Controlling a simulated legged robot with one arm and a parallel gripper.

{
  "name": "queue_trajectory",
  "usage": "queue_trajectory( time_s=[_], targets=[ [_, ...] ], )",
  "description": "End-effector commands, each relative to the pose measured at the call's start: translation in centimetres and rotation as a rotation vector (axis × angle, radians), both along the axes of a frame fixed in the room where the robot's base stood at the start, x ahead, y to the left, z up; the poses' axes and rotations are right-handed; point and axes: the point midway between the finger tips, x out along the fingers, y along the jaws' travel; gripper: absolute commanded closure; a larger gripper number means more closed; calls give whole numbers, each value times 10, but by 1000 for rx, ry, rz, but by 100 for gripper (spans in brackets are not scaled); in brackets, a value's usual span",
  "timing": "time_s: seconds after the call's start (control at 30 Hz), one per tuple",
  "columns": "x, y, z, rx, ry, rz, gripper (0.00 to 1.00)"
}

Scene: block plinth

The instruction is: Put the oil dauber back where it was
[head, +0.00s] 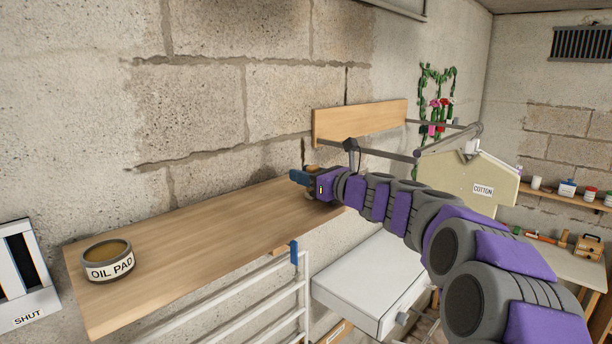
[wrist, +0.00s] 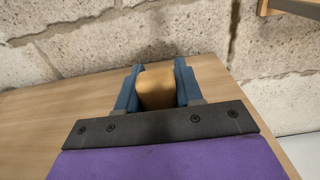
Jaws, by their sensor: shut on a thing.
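My gripper (head: 302,178) is at the right part of the wooden shelf, near the block wall. In the wrist view, my gripper (wrist: 157,88) has its two blue fingers shut on a tan, rounded thing (wrist: 157,87), which I take to be the oil dauber. In the head view, only a small tan top of the dauber (head: 312,168) shows behind the gripper. I cannot tell whether its base touches the shelf. A round tin labelled OIL PAD (head: 107,262) stands at the left end of the shelf, well apart from my gripper.
The wooden shelf (head: 200,240) is clear between the tin and my gripper. The block wall (head: 200,110) runs behind it. A wooden board (head: 360,123) is on the wall to the right. A white rail (head: 240,295) and a white box (head: 365,280) stand in front and below.

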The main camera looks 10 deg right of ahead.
Motion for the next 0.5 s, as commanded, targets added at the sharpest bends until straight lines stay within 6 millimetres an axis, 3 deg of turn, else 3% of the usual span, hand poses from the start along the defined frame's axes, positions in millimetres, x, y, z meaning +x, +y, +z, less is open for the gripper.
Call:
queue_trajectory(
  time_s=[0.27,0.3,0.5],
  targets=[
    [0,0,-2,1,-1,1,94],
    [1,0,-1,0,0,0,60],
    [0,0,-1,1,-1,0,41]
  ],
)
